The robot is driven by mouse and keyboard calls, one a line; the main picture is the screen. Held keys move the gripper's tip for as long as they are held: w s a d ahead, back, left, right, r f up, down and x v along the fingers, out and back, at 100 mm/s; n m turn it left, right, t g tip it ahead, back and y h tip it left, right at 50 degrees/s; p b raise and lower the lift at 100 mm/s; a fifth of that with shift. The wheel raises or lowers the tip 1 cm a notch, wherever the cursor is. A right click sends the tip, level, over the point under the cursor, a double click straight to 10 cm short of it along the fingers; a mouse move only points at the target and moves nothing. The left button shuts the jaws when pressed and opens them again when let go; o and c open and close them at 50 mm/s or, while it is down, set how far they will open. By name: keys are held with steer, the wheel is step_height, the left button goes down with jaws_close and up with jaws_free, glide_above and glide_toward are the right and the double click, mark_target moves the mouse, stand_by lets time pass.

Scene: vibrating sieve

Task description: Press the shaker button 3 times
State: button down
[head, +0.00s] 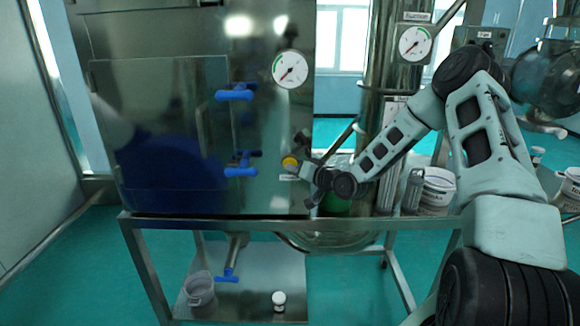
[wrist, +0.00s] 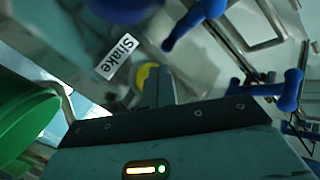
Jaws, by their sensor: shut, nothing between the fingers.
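The yellow shaker button (head: 289,162) is on the lower right of the steel machine front. In the wrist view the yellow button (wrist: 147,76) shows beside a white label reading "Shake" (wrist: 118,57). My gripper (head: 296,167) reaches in from the right with its tip at the button. In the wrist view my shut, empty gripper (wrist: 157,85) points at the button and covers part of it. Whether the fingertips touch the button, or whether it is pushed in, I cannot tell.
Two blue handles (head: 235,92) (head: 241,165) stick out left of the button. A round gauge (head: 290,69) sits above it. A green object (head: 336,204) is below my gripper. A steel table frame (head: 230,223) runs beneath. A white bucket (head: 438,188) stands to the right.

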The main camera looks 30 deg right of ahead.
steer(key=shift+w+d, duration=0.5)
steer(key=shift+w, duration=0.2)
stand_by(0.9)
steer(key=shift+s+r, duration=0.1)
steer(key=shift+s, duration=0.05)
steer(key=shift+s+a, duration=0.65)
steer(key=shift+s, duration=0.25)
steer(key=shift+s+a+b, duration=0.2)
steer(key=shift+s+a, duration=0.55)
steer(key=shift+s, duration=0.3)
steer(key=shift+s+a+b, duration=0.2)
steer(key=shift+s+a, duration=0.5)
steer(key=shift+s, duration=0.35)
stand_by(1.2)
